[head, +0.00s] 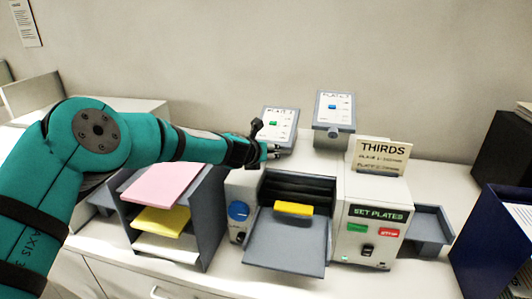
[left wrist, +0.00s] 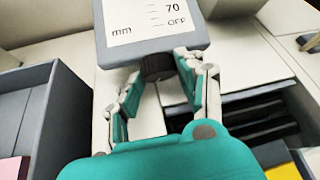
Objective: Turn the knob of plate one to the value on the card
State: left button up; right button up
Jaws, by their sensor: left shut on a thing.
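Plate one (head: 281,121) is the left of two tilted grey boxes with white scale faces at the back of the machine. In the left wrist view its face (left wrist: 150,18) shows "70", "OFF" and "mm". Its dark round knob (left wrist: 157,67) sits under the lower edge. My left gripper (head: 272,152) is at that knob, with one finger on each side, shut on it; in the left wrist view the fingertips (left wrist: 159,64) flank it. The knob's setting cannot be read. The cream card (head: 383,151) reads "THIRDS"; its smaller lines are too small to read. My right gripper is not in view.
Plate two (head: 333,106) stands close to the right, with its own knob. The machine's display (head: 376,214) reads "SET PLATES", above green and red buttons. A tray shelf (head: 205,215) with coloured paper is left. A dark blue box (head: 490,240) is right.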

pick_arm(q)
jog(key=shift+f, duration=0.15)
dwell(0.3)
jog(key=o, duration=1.1)
jog(key=shift+o, duration=0.2)
jog(key=shift+s, duration=0.1)
jog(key=v, duration=1.2)
jog(key=shift+d, duration=0.1)
